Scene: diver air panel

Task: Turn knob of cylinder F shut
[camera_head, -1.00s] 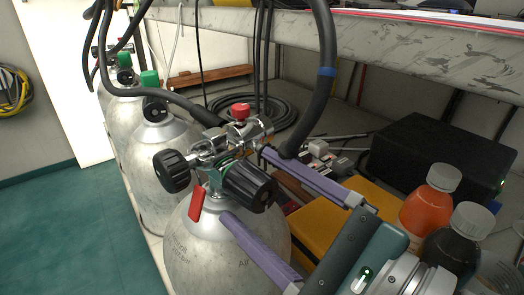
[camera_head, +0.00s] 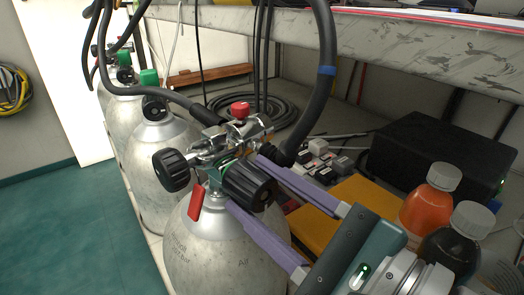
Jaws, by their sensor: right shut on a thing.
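The nearest grey cylinder (camera_head: 215,258) stands upright with "Air" on its shoulder; I cannot read a letter F on it. Its valve carries a black ribbed knob (camera_head: 250,184) facing right and another black knob (camera_head: 171,170) facing left. A red tag (camera_head: 196,202) hangs below the valve. My right gripper (camera_head: 246,182) comes in from the lower right with long purple fingers. It is shut on the right-facing black knob, one finger above and one below. The fingers partly hide the knob's edges. My left gripper is not in view.
More cylinders (camera_head: 155,150) stand in a row behind. A black hose (camera_head: 325,100) with a blue band rises from the valve. A red-capped fitting (camera_head: 240,110) tops it. Orange (camera_head: 430,208) and dark (camera_head: 450,245) bottles and a black box (camera_head: 440,155) stand right. Open floor lies left.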

